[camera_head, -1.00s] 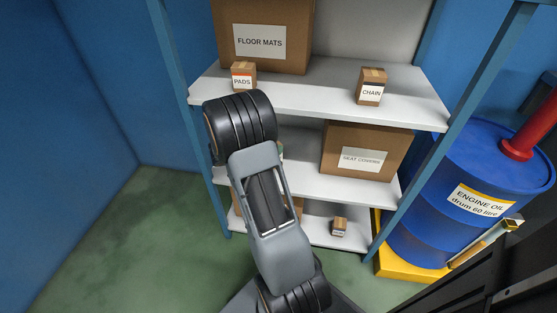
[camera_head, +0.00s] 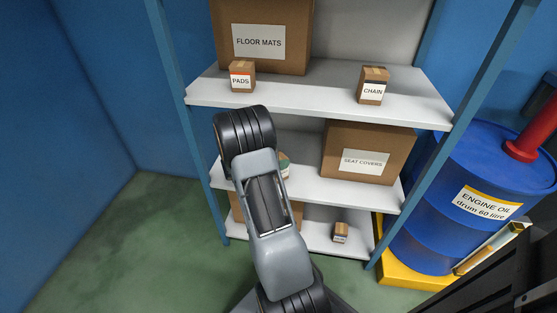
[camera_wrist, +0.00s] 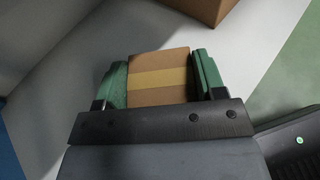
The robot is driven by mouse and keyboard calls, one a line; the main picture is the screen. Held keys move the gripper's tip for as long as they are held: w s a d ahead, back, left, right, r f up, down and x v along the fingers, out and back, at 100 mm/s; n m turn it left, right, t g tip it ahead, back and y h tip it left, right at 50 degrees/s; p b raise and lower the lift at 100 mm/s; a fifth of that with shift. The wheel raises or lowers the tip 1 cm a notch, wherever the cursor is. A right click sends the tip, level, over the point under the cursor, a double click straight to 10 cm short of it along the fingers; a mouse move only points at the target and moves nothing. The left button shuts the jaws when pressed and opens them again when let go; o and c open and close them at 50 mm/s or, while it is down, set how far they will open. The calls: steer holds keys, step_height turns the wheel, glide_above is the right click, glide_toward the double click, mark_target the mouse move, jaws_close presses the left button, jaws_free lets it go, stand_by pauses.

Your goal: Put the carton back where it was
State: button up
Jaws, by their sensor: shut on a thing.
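In the wrist view my gripper (camera_wrist: 160,69) is shut on a small brown carton (camera_wrist: 160,95) with a yellowish tape strip. The green fingers touch its two sides. The carton's label is not visible there. A pale shelf surface (camera_wrist: 75,60) lies beyond it; I cannot tell whether the carton touches it.
The top shelf (camera_head: 310,95) holds the FLOOR MATS box (camera_head: 290,20), PADS carton (camera_head: 242,77) and CHAIN carton (camera_head: 373,86). The SEAT COVERS box (camera_head: 369,150) stands at middle right. A small carton (camera_head: 340,232) is on the bottom shelf. A blue oil drum (camera_head: 480,195) stands right.

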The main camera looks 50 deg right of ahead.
steer(key=o, duration=1.4)
steer(key=shift+w+a+r, duration=0.15)
steer(key=shift+a+r, duration=0.05)
steer(key=shift+r, duration=0.05)
steer(key=p+v, duration=0.3)
steer(key=v, duration=0.8)
steer(key=s+a+r+m+t+y, duration=0.2)
steer(key=s+a+r+m+y, duration=0.1)
steer(key=a, duration=0.5)
steer(key=s+a+r+m+t+y, duration=0.2)
steer(key=s+a+r+m+y, duration=0.2)
steer(key=s+a+m+y, duration=0.1)
steer(key=s+a+r+m+t+y, duration=0.2)
steer(key=a+m+y, duration=0.4)
steer(key=a, duration=0.4)
steer(key=s+r+m, duration=0.1)
steer(key=s, duration=0.1)
steer(key=shift+s+a+r+p, duration=0.15)
steer(key=shift+s+a+p, duration=0.15)
steer(key=shift+s, duration=0.1)
